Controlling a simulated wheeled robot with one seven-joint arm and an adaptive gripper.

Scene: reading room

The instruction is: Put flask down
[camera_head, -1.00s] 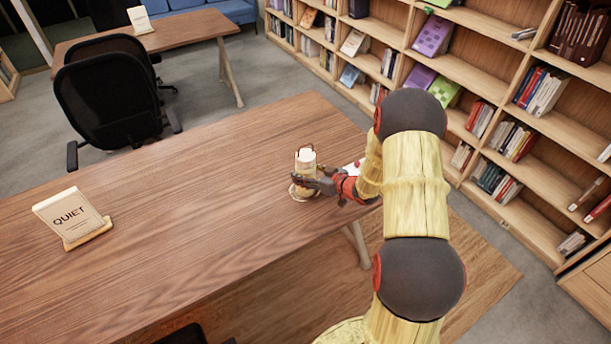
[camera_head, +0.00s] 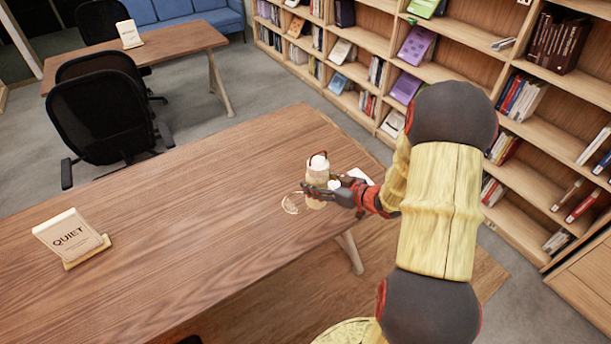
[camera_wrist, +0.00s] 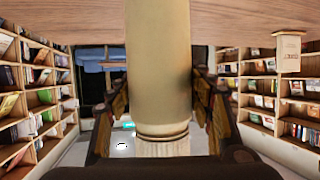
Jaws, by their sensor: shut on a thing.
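The flask (camera_head: 317,170) is a cream cylinder with a pale top and a dark reddish loop handle. It stands upright at the right end of the near table (camera_head: 200,215). My gripper (camera_head: 320,189) reaches in from the right and is shut around its body. In the wrist view the flask (camera_wrist: 158,65) fills the middle, with a finger on each side and a gold ring around it. I cannot tell whether its base touches the table.
A QUIET sign (camera_head: 71,238) stands at the table's left. A white item (camera_head: 358,175) lies partly hidden behind my gripper. Black chairs (camera_head: 105,125) stand beyond the table, and bookshelves (camera_head: 440,70) line the right. The table's middle is clear.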

